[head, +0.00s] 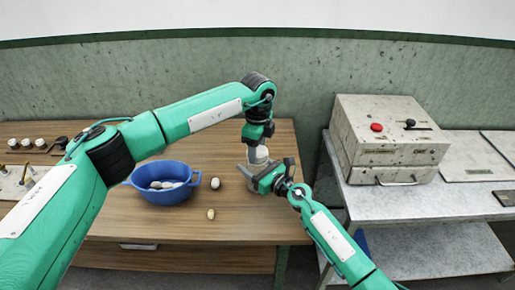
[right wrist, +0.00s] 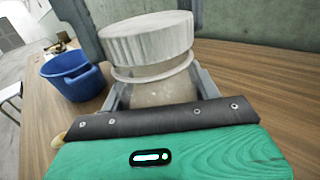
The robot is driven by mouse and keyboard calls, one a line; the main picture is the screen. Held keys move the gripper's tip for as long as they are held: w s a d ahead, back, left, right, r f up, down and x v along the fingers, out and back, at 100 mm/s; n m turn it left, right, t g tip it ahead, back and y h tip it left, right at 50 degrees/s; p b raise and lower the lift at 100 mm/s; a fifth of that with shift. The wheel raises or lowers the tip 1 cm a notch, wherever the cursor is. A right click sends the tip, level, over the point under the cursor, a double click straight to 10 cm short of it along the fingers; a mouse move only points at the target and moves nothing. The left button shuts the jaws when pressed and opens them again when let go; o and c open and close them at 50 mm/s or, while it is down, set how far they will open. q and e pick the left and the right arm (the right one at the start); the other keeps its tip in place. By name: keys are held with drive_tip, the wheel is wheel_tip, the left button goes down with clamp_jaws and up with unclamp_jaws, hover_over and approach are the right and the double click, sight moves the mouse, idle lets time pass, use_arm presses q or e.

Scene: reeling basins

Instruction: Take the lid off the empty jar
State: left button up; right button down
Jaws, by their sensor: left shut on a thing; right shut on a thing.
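The jar (right wrist: 158,92) stands on the wooden table, pale and see-through, with nothing visible inside. My right gripper (head: 264,176) is shut around its body, one finger on each side. A whitish ribbed lid (right wrist: 147,38) is at the jar's mouth, just above a rim ring; I cannot tell whether it is seated or slightly raised. It also shows in the head view (head: 257,155). My left gripper (head: 258,147) comes from above and is shut on the lid, its grey fingers at the lid's sides in the right wrist view.
A blue basin (head: 166,194) with several cocoons stands left of the jar. Two loose cocoons (head: 215,183) (head: 211,214) lie between them. A grey box with a red button (head: 390,140) stands on the right-hand bench. The table's front right is clear.

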use_arm(q)
drive_tip(key=shift+r, duration=1)
drive_tip(key=shift+r, duration=2)
use_arm(e)
drive_tip(key=shift+c, duration=1.3)
unclamp_jaws()
